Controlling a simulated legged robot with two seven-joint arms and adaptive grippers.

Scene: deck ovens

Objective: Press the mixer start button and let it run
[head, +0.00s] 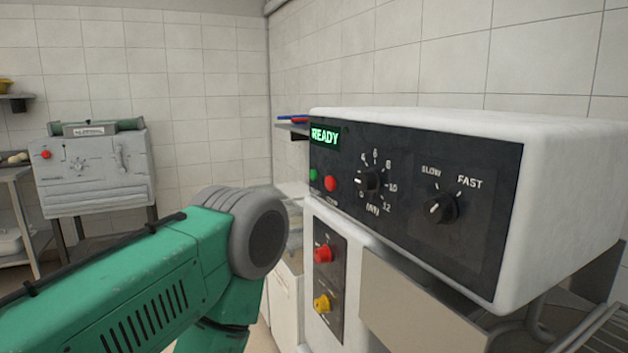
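The mixer (560,150) is a white machine on the right with a black control panel (470,245). Its small green display (325,136) reads READY. My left gripper is out of the picture or hidden behind the arm. My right gripper is not visible.
A lower side panel carries a red knob (323,254) and a yellow knob (321,304). A metal guard (420,315) and wire bars (600,335) lie below the mixer head. Another machine (95,175) stands at the back left, beside a table (18,172).

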